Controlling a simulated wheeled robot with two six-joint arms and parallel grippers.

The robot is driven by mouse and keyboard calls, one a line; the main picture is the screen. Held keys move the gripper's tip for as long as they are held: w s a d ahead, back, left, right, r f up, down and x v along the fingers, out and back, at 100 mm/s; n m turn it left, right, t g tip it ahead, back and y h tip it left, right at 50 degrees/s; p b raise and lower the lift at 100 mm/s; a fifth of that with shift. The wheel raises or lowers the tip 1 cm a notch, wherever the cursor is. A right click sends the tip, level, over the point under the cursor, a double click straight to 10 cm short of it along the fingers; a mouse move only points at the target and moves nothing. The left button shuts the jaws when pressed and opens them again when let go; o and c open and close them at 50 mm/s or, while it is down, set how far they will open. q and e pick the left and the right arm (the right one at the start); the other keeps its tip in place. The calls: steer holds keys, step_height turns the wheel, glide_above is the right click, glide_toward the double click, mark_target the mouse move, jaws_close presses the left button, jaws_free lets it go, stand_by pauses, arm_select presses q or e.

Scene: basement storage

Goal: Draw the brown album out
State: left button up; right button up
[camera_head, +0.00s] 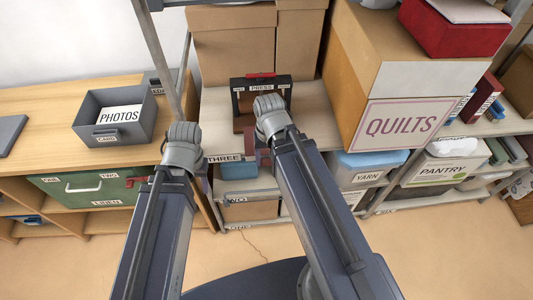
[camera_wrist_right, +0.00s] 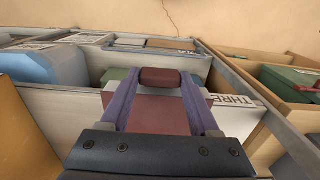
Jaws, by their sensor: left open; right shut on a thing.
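My right gripper (camera_wrist_right: 160,80) is shut on a reddish-brown thing (camera_wrist_right: 155,112), which looks like the brown album. In the head view my right wrist (camera_head: 270,115) is over the front edge of the shelf marked THREE and hides most of the grip. A small maroon part (camera_head: 262,157) shows beside the arm, below the wrist. A dark frame marked PRESS (camera_head: 282,86), with a brown inside and a red top, stands on the shelf just behind. My left gripper (camera_head: 183,150) is open and empty at the shelf's left end, its fingers mostly hidden.
A grey PHOTOS box (camera_head: 118,118) stands on the wooden counter at left, above a green case (camera_head: 92,188). A large QUILTS box (camera_head: 400,125) crowds the right of the press. A blue YARN bin (camera_head: 367,165) sits lower. A metal post (camera_head: 160,65) rises near my left arm.

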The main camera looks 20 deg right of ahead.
steer(key=shift+s+a, duration=0.1)
steer(key=shift+s, duration=0.4)
steer(key=shift+w, duration=0.2)
arm_select(q)
steer(key=shift+s+a+r+p, duration=0.1)
steer(key=shift+s+r+p, duration=0.2)
steer(key=shift+s, duration=0.05)
arm_select(e)
steer(key=shift+s+r, duration=0.1)
steer(key=shift+r, duration=0.2)
arm_select(q)
steer(key=shift+s, duration=0.15)
arm_select(e)
steer(key=shift+s, duration=0.15)
